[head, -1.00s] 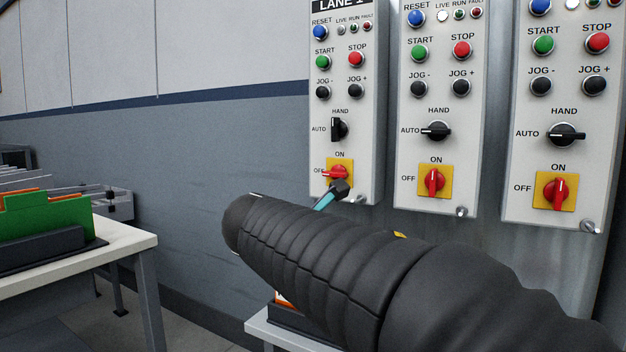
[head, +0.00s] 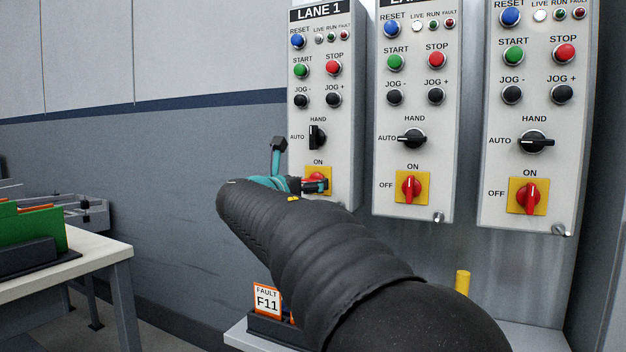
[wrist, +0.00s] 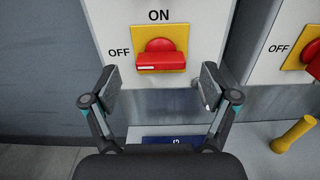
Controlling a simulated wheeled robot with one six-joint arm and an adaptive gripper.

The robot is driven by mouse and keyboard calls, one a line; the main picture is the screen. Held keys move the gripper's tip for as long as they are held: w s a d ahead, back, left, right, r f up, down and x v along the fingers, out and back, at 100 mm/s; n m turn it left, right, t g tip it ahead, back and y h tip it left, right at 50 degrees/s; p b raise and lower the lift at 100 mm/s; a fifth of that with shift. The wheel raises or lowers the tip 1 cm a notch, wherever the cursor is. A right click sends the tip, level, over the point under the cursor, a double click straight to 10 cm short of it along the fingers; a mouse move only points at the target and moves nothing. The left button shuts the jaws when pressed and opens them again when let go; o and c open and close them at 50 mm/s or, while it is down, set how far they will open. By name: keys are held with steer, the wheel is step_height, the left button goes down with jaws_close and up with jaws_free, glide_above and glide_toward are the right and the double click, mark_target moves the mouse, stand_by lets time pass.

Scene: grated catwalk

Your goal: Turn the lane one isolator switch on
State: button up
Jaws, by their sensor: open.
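The lane one isolator switch (wrist: 161,55) is a red rotary handle on a yellow plate under the LANE 1 panel's black knob. In the wrist view its handle lies level, with its white mark toward OFF at the left; ON is above. In the head view my gripper partly hides the isolator (head: 322,173). My gripper (wrist: 161,88) is open and empty. Its fingertips are on the left and right sides, slightly below the handle in the picture and apart from it. In the head view it is in front of the lower LANE 1 panel.
Two similar panels stand to the right, their red isolators (head: 411,188) (head: 529,196) upright. A yellow post (head: 462,283) and a FAULT F11 card (head: 266,299) are below. A table with green folders (head: 35,231) is at left. Space before the wall left of the panels looks clear.

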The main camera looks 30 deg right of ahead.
mark_target(313, 179)
steer(key=shift+x, duration=2.3)
steer(key=c, duration=1.2)
steer(key=shift+o, duration=0.2)
